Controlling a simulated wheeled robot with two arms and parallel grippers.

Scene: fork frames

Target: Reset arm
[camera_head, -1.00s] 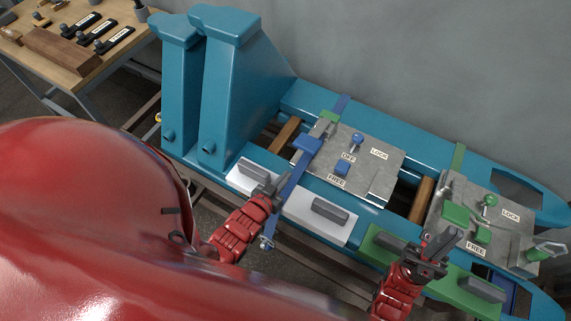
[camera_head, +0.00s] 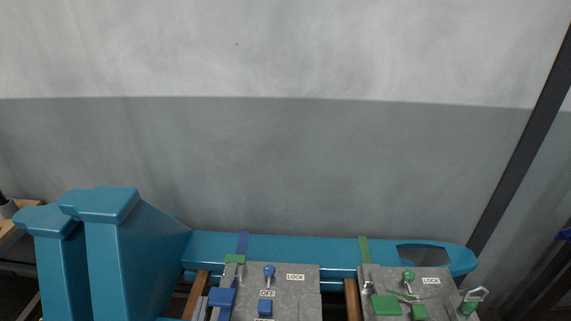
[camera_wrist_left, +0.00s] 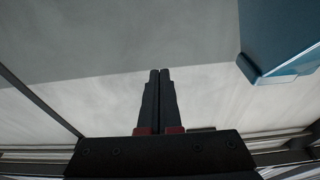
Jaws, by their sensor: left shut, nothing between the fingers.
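My left gripper (camera_wrist_left: 160,75) shows in the left wrist view with its two dark fingers side by side and touching. It is shut and holds nothing. The fingers stand against a grey and white wall, apart from everything else. Neither gripper nor arm shows in the head view now, so my right gripper cannot be seen.
The teal fork frame (camera_head: 310,249) runs along the wall (camera_head: 300,150). It bears a metal plate with blue parts (camera_head: 297,300) and one with green parts (camera_head: 437,290). Teal uprights (camera_head: 130,260) stand at left. A teal piece (camera_wrist_left: 280,35) shows upper right in the wrist view.

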